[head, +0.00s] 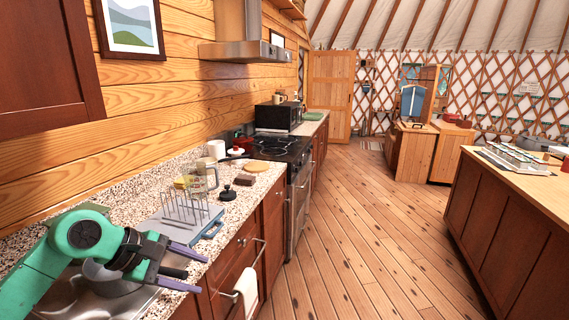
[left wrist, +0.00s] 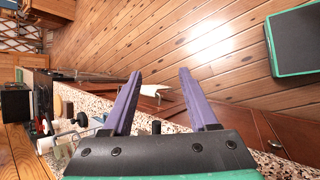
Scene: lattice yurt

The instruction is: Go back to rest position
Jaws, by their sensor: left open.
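My left gripper (head: 186,268) reaches in from the lower left of the head view, over the front edge of the speckled counter (head: 235,205). Its two purple fingers are apart with nothing between them. In the left wrist view the left gripper (left wrist: 160,82) is also open and empty, with the counter edge, cabinet fronts and wooden floor beyond its fingers. My right gripper is not in the head view.
A wire rack (head: 185,208), a blue-edged board (head: 213,228) and a glass jug (head: 208,173) stand on the counter near my left gripper. A white towel (head: 247,288) hangs below. An island (head: 515,205) stands right. The floor (head: 370,220) between is clear.

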